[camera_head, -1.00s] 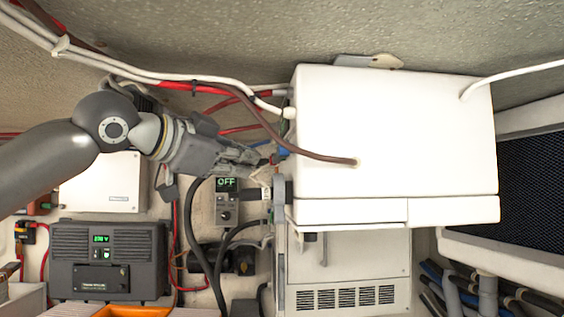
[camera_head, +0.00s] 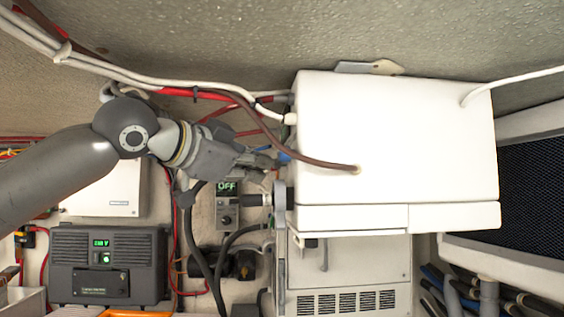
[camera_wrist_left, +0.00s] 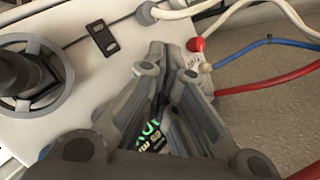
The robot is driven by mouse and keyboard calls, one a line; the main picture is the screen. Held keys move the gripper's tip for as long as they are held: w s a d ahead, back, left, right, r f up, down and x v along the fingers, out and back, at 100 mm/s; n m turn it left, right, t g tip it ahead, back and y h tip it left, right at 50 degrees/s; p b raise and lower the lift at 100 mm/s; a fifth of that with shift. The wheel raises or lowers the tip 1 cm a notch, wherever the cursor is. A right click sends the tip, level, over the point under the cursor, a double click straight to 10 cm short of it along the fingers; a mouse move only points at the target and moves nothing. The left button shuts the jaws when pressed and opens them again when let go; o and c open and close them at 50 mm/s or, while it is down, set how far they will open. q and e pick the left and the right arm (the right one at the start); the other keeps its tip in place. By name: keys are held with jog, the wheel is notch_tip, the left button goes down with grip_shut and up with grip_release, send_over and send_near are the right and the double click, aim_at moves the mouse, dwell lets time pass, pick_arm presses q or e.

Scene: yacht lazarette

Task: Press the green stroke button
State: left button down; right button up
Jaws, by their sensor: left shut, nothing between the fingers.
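My left gripper (camera_head: 268,160) is shut and empty, its fingertips close to the left side of the big white box (camera_head: 390,140) in the head view. In the left wrist view the gripper (camera_wrist_left: 170,52) points along the box's side panel (camera_wrist_left: 110,90). That panel has a black rocker switch (camera_wrist_left: 102,38) and a round grey fitting (camera_wrist_left: 30,75). I cannot make out a button with a green stroke. A small green light (camera_head: 106,257) shows on the dark unit (camera_head: 70,262).
A small panel with a green "OFF" display (camera_head: 227,187) sits below the gripper. Red, white and brown cables run above and around the gripper. A blue cable (camera_wrist_left: 270,41) shows in the wrist view. A grey vented cabinet (camera_head: 350,270) stands below the white box.

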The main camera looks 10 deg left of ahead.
pick_arm(q)
jog(key=shift+d, duration=0.15)
dwell(0.7)
jog(key=shift+w+d, duration=0.1)
jog(key=shift+d, duration=0.2)
jog(key=shift+w+d+p, duration=0.1)
jog(key=shift+d+p, duration=0.2)
jog(key=shift+d, duration=0.05)
dwell(0.8)
jog(key=shift+a, duration=0.1)
jog(key=shift+s+a, duration=0.25)
jog(key=shift+a, duration=0.4)
jog(key=a+p, duration=0.1)
jog(key=a, duration=0.1)
jog(key=s+a, duration=0.1)
jog(key=a, duration=0.2)
jog(key=shift+s+p, duration=0.2)
jog(key=shift+p, duration=0.15)
